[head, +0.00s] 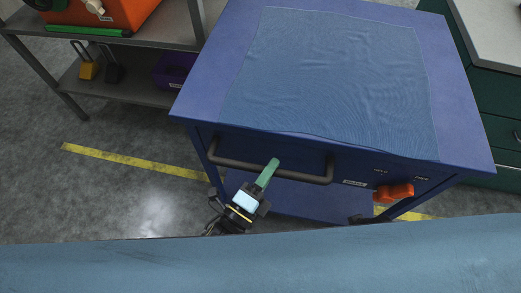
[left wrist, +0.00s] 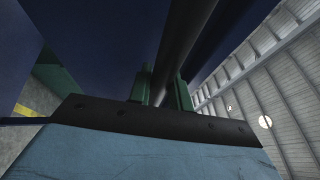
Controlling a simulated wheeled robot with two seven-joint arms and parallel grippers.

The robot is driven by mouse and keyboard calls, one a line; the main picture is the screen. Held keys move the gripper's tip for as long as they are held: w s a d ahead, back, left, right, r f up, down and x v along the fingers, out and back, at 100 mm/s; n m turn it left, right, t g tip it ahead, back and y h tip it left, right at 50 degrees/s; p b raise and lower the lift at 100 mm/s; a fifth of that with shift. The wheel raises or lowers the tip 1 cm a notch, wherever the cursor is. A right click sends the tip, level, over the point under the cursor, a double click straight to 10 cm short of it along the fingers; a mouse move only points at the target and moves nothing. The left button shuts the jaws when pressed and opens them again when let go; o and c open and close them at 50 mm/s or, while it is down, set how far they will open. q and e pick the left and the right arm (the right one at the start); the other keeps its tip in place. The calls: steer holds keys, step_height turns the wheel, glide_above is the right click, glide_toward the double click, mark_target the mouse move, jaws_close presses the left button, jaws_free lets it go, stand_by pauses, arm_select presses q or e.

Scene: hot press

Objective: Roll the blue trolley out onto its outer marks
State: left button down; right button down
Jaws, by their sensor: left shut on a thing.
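The blue trolley (head: 195,98) stands ahead of me, with a textured lighter blue sheet (head: 335,80) over its top. A dark bar handle (head: 230,163) runs along its near side. In the left wrist view the dark handle bar (left wrist: 183,45) passes between the green fingers (left wrist: 161,90). Yellow floor marks (head: 130,160) show left of the trolley, and another piece (head: 418,216) shows at its lower right. My right gripper is not in view.
An orange-red knob or lever (head: 394,193) sits on the trolley's near side. A grey metal shelf (head: 120,90) stands at left with a purple bin (head: 174,69). A green cabinet (head: 499,130) stands close at right. Grey floor is free at left.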

arm_select(q)
steer(key=shift+s+f, duration=0.1)
steer(key=shift+s, duration=0.3)
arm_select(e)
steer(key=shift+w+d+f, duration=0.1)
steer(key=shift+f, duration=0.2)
arm_select(q)
steer(key=c, duration=1.7)
jaws_free()
steer(key=o, duration=0.4)
steer(key=shift+s+a, duration=0.15)
steer(key=p+v, duration=0.1)
steer(key=v, duration=1.2)
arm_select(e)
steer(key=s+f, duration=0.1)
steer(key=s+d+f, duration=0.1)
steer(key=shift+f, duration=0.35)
